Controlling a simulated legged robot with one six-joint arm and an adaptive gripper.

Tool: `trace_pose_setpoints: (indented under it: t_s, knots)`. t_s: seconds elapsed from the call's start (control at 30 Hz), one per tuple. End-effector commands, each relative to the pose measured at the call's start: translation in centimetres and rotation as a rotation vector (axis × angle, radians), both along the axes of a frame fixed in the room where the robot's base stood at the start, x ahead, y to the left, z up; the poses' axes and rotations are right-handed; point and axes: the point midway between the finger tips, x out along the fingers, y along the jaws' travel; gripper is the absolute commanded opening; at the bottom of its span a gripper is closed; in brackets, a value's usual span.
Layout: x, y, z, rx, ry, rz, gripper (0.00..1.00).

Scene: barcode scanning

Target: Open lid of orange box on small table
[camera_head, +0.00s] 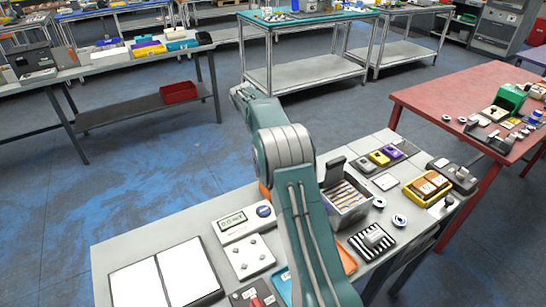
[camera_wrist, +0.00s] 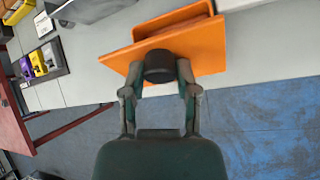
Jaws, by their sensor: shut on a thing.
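The orange box's orange lid (camera_wrist: 205,55) fills the upper middle of the wrist view, with a dark round knob (camera_wrist: 159,66) on it. My gripper (camera_wrist: 159,72) has a finger on each side of the knob and is shut on it. In the head view a bit of orange (camera_head: 265,191) shows at the far edge of the small table (camera_head: 130,242), mostly hidden behind my arm. My gripper is hidden there too.
A grey box with a raised dark flap (camera_head: 346,205) stands right of my arm. A meter (camera_head: 233,222), white panels (camera_head: 165,282) and several small parts crowd the tabletop. A red table (camera_head: 440,95) is at the right.

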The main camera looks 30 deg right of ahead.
Motion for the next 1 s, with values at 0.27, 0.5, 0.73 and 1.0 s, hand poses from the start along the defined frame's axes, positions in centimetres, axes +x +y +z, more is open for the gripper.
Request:
trace_pose_setpoints:
  t_s: [0.27,0.5,0.73,1.0]
  knots:
    - [0.08,0.07,-0.28,-0.004,0.066,0.002,0.00]
    - [0.08,0.07,-0.32,-0.004,0.076,0.002,0.00]
    - [0.09,0.08,-0.34,-0.004,0.075,0.002,0.53]
    - [0.03,0.05,-0.10,-0.006,0.072,0.002,0.76]
